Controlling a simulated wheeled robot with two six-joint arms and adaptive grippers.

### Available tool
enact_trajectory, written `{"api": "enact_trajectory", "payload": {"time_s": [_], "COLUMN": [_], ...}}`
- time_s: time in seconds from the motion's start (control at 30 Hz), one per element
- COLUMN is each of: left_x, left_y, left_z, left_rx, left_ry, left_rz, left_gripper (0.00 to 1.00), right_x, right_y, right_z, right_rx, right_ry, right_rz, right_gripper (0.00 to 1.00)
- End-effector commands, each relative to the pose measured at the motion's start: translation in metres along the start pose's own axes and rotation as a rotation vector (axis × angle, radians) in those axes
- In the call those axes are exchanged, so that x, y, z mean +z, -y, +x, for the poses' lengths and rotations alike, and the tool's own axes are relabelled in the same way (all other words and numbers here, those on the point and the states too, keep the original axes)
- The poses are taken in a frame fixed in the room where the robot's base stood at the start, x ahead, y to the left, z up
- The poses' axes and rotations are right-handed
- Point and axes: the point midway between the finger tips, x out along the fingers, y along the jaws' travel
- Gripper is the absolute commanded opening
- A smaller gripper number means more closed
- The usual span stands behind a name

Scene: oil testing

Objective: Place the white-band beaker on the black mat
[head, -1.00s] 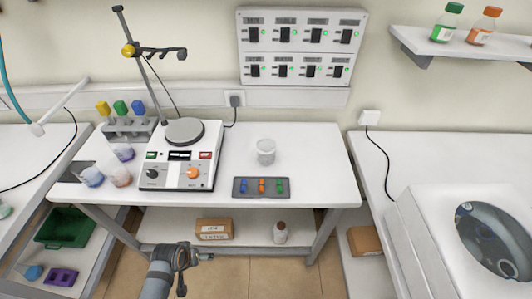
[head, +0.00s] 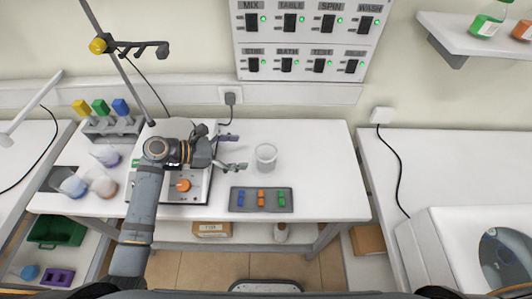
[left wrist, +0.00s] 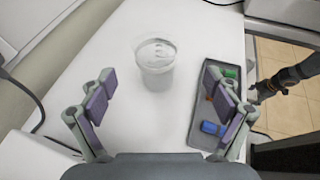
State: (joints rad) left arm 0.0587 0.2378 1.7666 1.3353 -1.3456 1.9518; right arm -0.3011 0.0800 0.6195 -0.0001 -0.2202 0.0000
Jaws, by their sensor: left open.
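The white-band beaker (head: 265,157) is clear with a whitish band and stands upright on the white bench, right of the hot plate. It also shows in the left wrist view (left wrist: 156,65), beyond and between my fingers. My left gripper (head: 232,151) is open and empty, just left of the beaker, its fingers pointing at it, apart from it. It also shows in the left wrist view (left wrist: 158,92). A dark patch that looks like the black mat (head: 57,177) lies at the bench's left end, partly hidden by beakers. A dark gripper, apparently my right (left wrist: 258,92), shows at the right edge.
A grey tray (head: 249,208) with blue, orange and green pieces lies in front of the beaker. My left arm covers much of the hot plate (head: 197,197). A clamp stand (head: 119,60) rises behind. Blue (head: 73,187) and orange (head: 104,187) beakers stand at left. The bench's right part is clear.

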Motion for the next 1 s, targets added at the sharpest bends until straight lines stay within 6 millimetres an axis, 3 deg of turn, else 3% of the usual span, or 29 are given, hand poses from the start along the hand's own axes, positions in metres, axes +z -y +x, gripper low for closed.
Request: {"api": "enact_trajectory", "payload": {"time_s": [0.2,0.47,0.7,1.0], "left_x": [0.003,0.002,-0.002,-0.004], "left_y": [0.0,-0.001,-0.004,-0.004], "left_z": [0.036,0.05,0.088,0.094], "left_rx": [-0.001,-0.001,0.0,0.0], "left_ry": [0.004,0.002,0.001,-0.002], "left_rz": [0.0,0.001,0.002,0.004], "left_gripper": [0.89,0.89,0.89,0.88], "right_x": [-0.002,-0.004,-0.001,-0.005], "right_y": [-0.001,-0.001,0.0,0.0], "right_z": [-0.009,-0.013,-0.025,-0.024], "right_rx": [0.0,0.0,-0.002,-0.002], "right_ry": [-0.001,-0.004,0.002,-0.003], "right_rz": [0.0,0.0,0.001,0.001], "right_gripper": [0.85,0.85,0.85,0.85]}}
